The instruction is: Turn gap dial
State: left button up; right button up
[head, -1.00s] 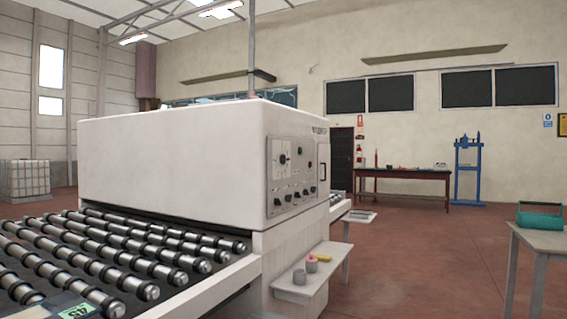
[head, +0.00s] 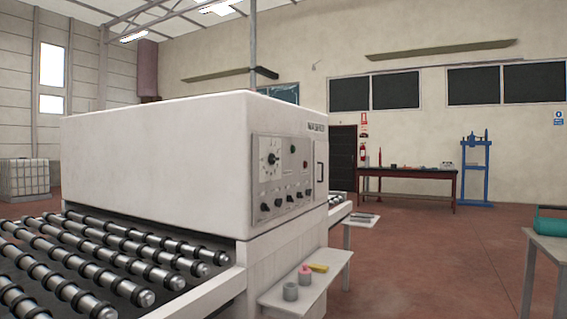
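The glass edger (head: 160,150) is a large white machine at the left and middle of the head view. Its control panel (head: 282,173) is on the side facing right. A round dial (head: 272,158) with a dark knob and a pale face sits at the panel's upper left; I cannot read its marks. I cannot tell whether it is the gap dial. Several smaller dark knobs (head: 279,202) run along the panel's lower part. Neither of my grippers is in view.
A roller conveyor (head: 100,262) extends from the machine at lower left. A small white shelf (head: 322,279) with cups and a yellow item juts out below the panel. A grey table (head: 552,247) with a teal container stands at right. Red floor (head: 420,270) between is clear.

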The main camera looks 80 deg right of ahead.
aim_at(272, 158)
jog(key=k+l, duration=0.1)
jog(key=l, duration=0.5)
jog(key=k+l, duration=0.1)
jog(key=l, duration=0.5)
jog(key=k+l, duration=0.1)
jog(key=l, duration=0.55)
jog(key=k+l, duration=0.1)
jog(key=l, duration=1.1)
jog(key=k+l, duration=0.15)
jog(key=l, duration=0.45)
